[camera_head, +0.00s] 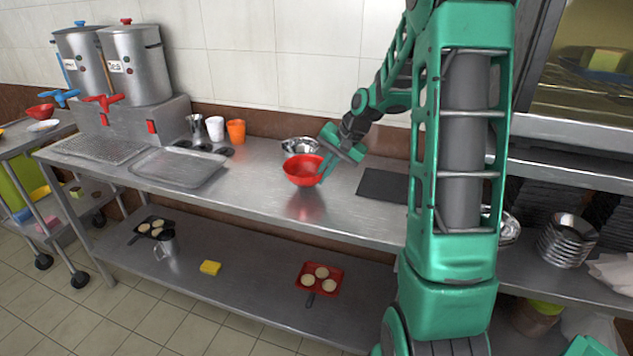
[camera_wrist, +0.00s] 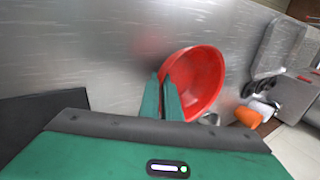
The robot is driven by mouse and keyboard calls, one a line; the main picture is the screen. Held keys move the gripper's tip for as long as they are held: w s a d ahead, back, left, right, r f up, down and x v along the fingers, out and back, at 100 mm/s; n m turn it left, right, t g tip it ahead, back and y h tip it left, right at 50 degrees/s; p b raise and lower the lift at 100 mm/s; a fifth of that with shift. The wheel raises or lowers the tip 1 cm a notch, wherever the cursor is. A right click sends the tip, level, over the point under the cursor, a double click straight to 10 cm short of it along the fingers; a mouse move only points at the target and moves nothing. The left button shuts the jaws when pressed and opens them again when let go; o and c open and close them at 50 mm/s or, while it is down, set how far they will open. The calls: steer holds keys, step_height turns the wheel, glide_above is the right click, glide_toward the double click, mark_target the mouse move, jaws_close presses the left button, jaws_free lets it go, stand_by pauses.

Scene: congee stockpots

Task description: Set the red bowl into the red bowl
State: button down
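A red bowl (camera_head: 303,172) is at my gripper (camera_head: 325,168), over the middle of the steel counter and roughly upright. In the wrist view the bowl (camera_wrist: 200,78) lies between and beyond the fingers (camera_wrist: 161,98). One finger is inside the bowl and the other outside, with the rim pinched between them. The bowl appears a little above the counter, with a faint reddish reflection below it. Another red bowl (camera_head: 40,112) stands on the side cart at the far left, near a white dish; its inside is hard to make out.
A metal bowl (camera_head: 299,146) stands just behind the held bowl. An orange cup (camera_head: 236,131), a white cup (camera_head: 215,128) and a metal cup (camera_head: 195,127) stand to its left. A steel tray (camera_head: 180,167) and two stockpots (camera_head: 136,65) are further left. A dark mat (camera_head: 383,186) lies right.

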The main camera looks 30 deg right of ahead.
steer(key=r, duration=0.1)
steer(key=a+r, duration=0.1)
steer(key=r, duration=0.1)
steer(key=shift+s, duration=0.2)
steer(key=s+a+r, duration=0.4)
steer(key=a+r, duration=0.2)
steer(key=a, duration=0.3)
steer(key=shift+s+a, duration=0.35)
